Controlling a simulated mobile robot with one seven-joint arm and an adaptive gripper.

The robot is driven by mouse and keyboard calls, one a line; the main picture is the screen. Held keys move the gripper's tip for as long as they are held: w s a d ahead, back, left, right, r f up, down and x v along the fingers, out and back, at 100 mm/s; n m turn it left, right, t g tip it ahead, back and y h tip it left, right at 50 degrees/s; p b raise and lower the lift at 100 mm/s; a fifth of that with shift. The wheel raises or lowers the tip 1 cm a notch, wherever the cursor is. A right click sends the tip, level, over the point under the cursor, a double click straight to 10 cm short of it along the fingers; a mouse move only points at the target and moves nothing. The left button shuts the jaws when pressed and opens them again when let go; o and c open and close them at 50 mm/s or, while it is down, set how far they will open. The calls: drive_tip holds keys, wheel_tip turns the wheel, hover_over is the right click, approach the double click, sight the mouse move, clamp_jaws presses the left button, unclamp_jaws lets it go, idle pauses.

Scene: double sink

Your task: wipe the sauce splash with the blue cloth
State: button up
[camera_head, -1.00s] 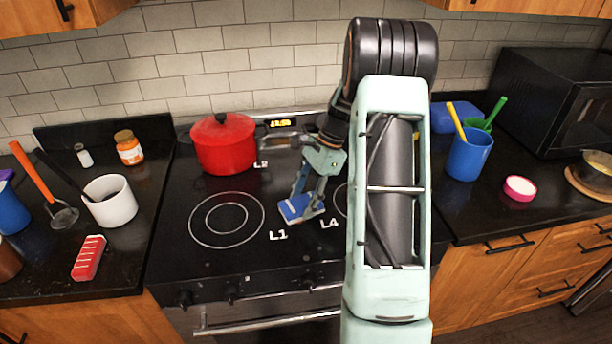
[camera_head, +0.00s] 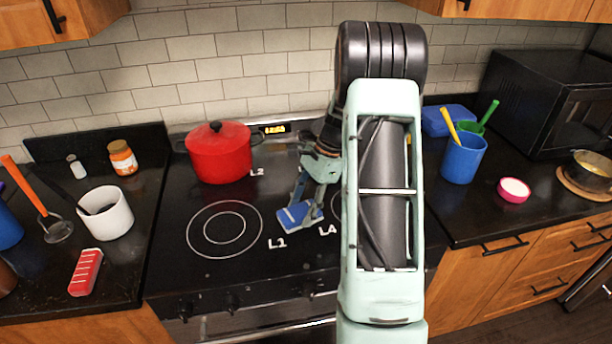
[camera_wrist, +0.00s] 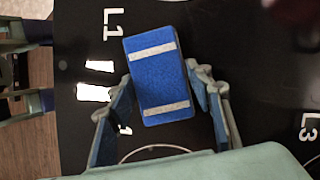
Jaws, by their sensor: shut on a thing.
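The blue cloth (camera_head: 290,217) is a flat blue pad low over the black stovetop (camera_head: 180,265), beside the L1 and L4 marks. In the wrist view the cloth (camera_wrist: 160,75) shows two pale stripes. My gripper (camera_head: 303,208) is shut on the cloth, and its fingers stand on either side of it in the wrist view. I cannot tell whether the cloth touches the stovetop. I see no sauce splash; the cloth and my arm hide part of the stovetop.
A red pot (camera_head: 219,152) stands at the back left of the stove, behind my gripper. The left counter holds a white mug (camera_head: 107,214), a jar (camera_head: 122,157) and a red-and-white block (camera_head: 86,271). A blue cup (camera_head: 464,160) stands right. The front left burner is clear.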

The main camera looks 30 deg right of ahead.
wheel_tip(320, 180, up, 4)
drive_tip(key=shift+s+f+p, duration=0.1)
drive_tip(key=shift+p, duration=0.85)
drive_tip(key=shift+r+p, duration=1.6)
drive_tip(key=shift+r, duration=0.65)
